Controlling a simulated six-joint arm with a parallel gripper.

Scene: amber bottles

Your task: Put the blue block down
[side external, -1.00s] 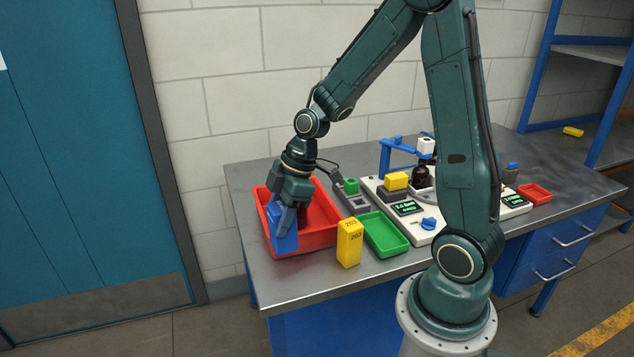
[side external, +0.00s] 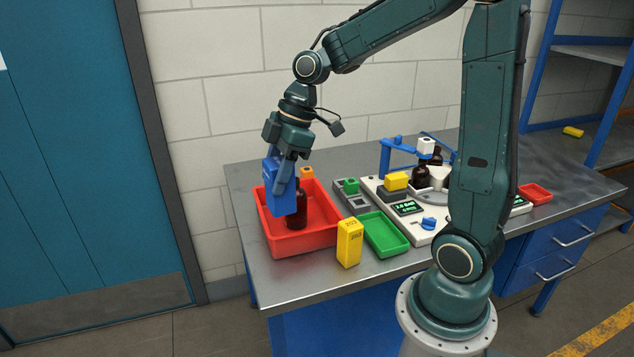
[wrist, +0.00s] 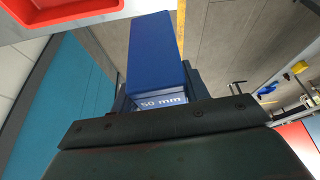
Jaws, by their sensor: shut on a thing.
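My gripper (side external: 284,169) is shut on the blue block (side external: 281,192), a tall block held over the left part of the red tray (side external: 308,241). In the wrist view the blue block (wrist: 157,55) stands between the jaws, with "50 mm" printed on its near face. In the side view its lower end overlaps the tray's inside; I cannot tell whether it touches the tray. A dark amber bottle (side external: 297,213) stands in the tray right beside the block, partly hidden by it.
A yellow block marked 203 (side external: 349,243) and a green tray (side external: 384,235) stand to the right. Farther right is a white station (side external: 428,228) with bottles. Bare table (side external: 285,282) lies in front of the red tray.

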